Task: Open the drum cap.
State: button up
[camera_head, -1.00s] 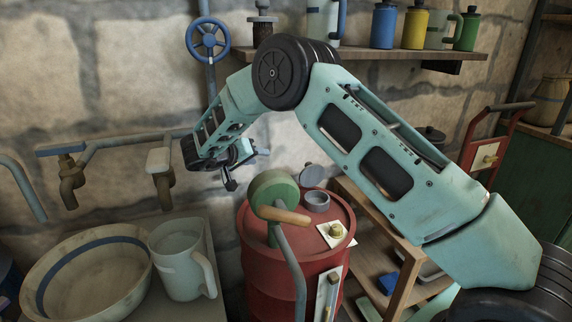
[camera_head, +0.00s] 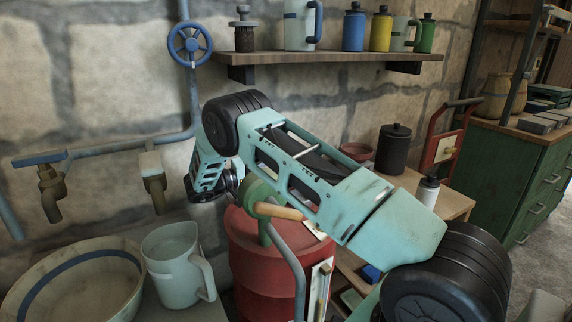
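The red drum (camera_head: 256,262) stands at the lower middle, partly behind my arm and a curved grey pipe. A green crank wheel (camera_head: 257,192) with a wooden handle (camera_head: 279,211) sits above its top. My arm crosses over the drum and hides the cap and its opening. My gripper (camera_head: 236,182) is at the end of the dark wrist, just left of the crank wheel. Its fingers are mostly hidden, so I cannot see whether they are open or touching anything.
A jug (camera_head: 178,262) and a wide basin (camera_head: 75,282) stand left of the drum. Brass taps (camera_head: 50,190) and a blue valve wheel (camera_head: 190,44) are on the wall. A shelf (camera_head: 330,57) holds bottles. A wooden bench (camera_head: 455,200) is on the right.

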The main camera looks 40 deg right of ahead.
jog(key=x, duration=0.8)
jog(key=shift+s+d, duration=0.1)
jog(key=shift+d, duration=0.3)
